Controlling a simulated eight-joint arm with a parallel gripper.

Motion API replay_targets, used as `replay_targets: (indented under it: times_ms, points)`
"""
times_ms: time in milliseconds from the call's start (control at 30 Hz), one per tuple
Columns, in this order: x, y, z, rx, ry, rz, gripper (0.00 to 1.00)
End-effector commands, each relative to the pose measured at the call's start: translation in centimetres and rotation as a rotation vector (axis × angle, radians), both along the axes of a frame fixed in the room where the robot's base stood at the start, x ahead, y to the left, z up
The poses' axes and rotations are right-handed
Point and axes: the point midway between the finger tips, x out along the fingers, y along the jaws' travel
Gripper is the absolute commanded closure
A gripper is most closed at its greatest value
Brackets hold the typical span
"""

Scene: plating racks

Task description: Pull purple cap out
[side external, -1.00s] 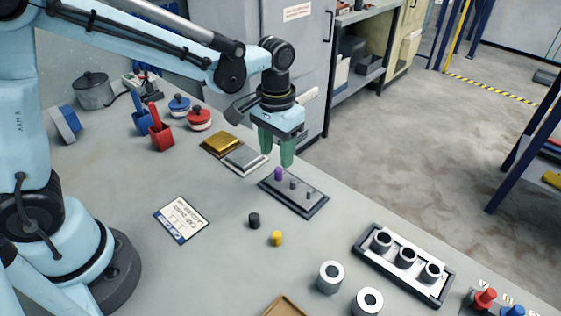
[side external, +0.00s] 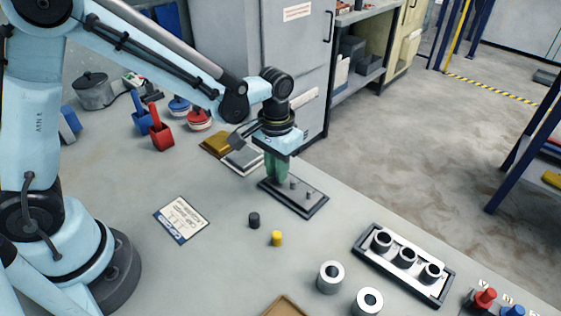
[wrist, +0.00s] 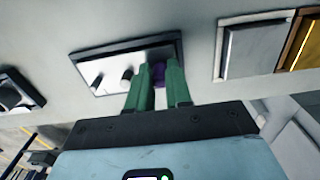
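The purple cap (wrist: 158,73) stands on the end peg of a dark-edged plate rack (side external: 312,208); in the wrist view it shows between my two green fingers, which touch its sides. My gripper (side external: 278,178) is low over that end of the rack, its fingers close together around the cap. In the side view the fingers hide the cap. The rack also shows in the wrist view (wrist: 98,72), with two bare grey pegs beside the cap.
A black cap (side external: 254,220) and a yellow cap (side external: 277,239) stand on the table in front of the rack. Gold (side external: 217,144) and silver (side external: 243,160) plates lie behind it.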

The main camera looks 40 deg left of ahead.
Motion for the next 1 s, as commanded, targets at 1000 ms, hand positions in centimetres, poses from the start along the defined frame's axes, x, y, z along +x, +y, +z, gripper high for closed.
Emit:
replay_targets:
  times_ms: [1000]
  points:
    - [0.0,0.0,1.6,0.0,0.0,0.0,1.0]
